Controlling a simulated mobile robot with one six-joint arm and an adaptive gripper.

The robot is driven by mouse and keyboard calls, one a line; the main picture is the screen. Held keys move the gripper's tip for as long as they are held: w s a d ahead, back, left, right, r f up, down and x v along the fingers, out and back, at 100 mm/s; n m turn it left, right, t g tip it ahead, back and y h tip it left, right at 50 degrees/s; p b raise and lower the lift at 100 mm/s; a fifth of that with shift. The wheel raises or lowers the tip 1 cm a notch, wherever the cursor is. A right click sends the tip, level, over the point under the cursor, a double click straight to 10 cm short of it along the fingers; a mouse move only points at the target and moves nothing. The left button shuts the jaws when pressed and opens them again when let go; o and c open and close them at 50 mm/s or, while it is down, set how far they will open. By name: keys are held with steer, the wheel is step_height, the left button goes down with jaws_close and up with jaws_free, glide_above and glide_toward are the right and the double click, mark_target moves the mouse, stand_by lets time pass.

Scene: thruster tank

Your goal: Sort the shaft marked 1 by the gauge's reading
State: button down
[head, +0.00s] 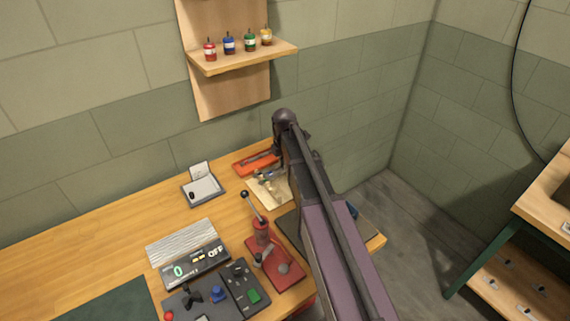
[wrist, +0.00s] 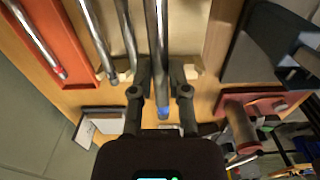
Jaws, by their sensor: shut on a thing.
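My gripper (wrist: 160,85) is shut on a metal shaft (wrist: 157,45) with a blue end, seen in the wrist view. The shaft runs between the fingers over a cream rack (wrist: 190,30). I cannot tell whether it is clear of the rack, and no number on it is legible. Two more shafts lie at the left of the rack, and another shaft (wrist: 38,42) lies in the red tray (wrist: 68,35). In the head view my gripper (head: 268,174) is partly hidden by my arm. The gauge display (head: 192,268) shows a green 0 and "OFF".
A red-based lever fixture (head: 275,262) stands in front of the rack. A control box (head: 215,295) with a joystick and buttons sits beside it. A dark tray (wrist: 258,45) lies right of the rack in the wrist view. The bench's left is mostly clear.

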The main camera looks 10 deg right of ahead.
steer(key=shift+f+b, duration=2.85)
steer(key=shift+f, duration=0.2)
steer(key=c, duration=0.5)
jaws_free()
steer(key=shift+c, duration=0.2)
steer(key=shift+s, duration=0.15)
